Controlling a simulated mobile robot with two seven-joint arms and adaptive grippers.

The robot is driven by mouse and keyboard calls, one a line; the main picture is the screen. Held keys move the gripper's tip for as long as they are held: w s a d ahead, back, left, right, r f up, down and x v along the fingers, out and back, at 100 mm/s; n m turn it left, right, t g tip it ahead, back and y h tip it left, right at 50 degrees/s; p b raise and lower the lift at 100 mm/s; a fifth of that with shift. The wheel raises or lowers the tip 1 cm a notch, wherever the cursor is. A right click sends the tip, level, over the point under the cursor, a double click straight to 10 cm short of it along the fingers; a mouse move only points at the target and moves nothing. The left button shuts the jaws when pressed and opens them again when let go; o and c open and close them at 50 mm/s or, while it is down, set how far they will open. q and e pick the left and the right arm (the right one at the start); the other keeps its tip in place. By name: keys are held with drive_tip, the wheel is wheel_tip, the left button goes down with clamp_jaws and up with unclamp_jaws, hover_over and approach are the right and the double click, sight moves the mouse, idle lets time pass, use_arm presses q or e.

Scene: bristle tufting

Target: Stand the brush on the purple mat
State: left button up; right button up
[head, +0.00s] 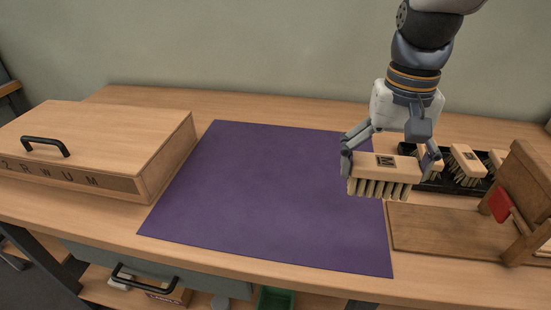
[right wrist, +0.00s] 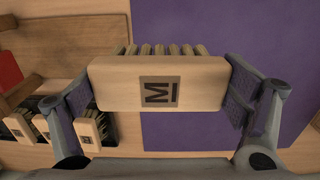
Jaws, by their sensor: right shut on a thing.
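A wooden brush (head: 385,172) with pale bristles pointing down and a dark M mark on its block is held in my right gripper (head: 391,165). The gripper's fingers are shut on the two ends of the block. In the right wrist view the brush (right wrist: 157,84) sits between both finger pads of the gripper (right wrist: 158,95). The brush appears above the right edge of the purple mat (head: 270,190); I cannot tell exactly how high. The mat also shows in the right wrist view (right wrist: 200,25). My left gripper is not in view.
A wooden box (head: 110,140) with a black handle stands left of the mat. Right of it lie a wooden board (head: 445,228), a black tray of other brushes (head: 440,187) and a wooden fixture with a red part (head: 501,205). The mat's surface is clear.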

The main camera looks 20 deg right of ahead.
drive_tip(key=w+a+f, duration=0.2)
drive_tip(key=w+a+f+b, duration=0.1)
drive_tip(key=w+a+f, duration=0.1)
drive_tip(key=w+f, duration=0.1)
drive_tip(key=w+a+f, duration=0.2)
drive_tip(key=f, duration=0.1)
drive_tip(key=shift+w+a+f, duration=0.1)
drive_tip(key=shift+w, duration=0.2)
drive_tip(key=f, duration=0.3)
drive_tip(key=shift+w+a+b, duration=0.15)
drive_tip(key=shift+w+b, duration=0.1)
drive_tip(key=shift+b, duration=0.1)
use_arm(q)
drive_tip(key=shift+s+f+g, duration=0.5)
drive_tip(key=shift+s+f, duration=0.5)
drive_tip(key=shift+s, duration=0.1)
use_arm(e)
drive_tip(key=o, duration=0.8)
drive_tip(key=shift+o, duration=0.2)
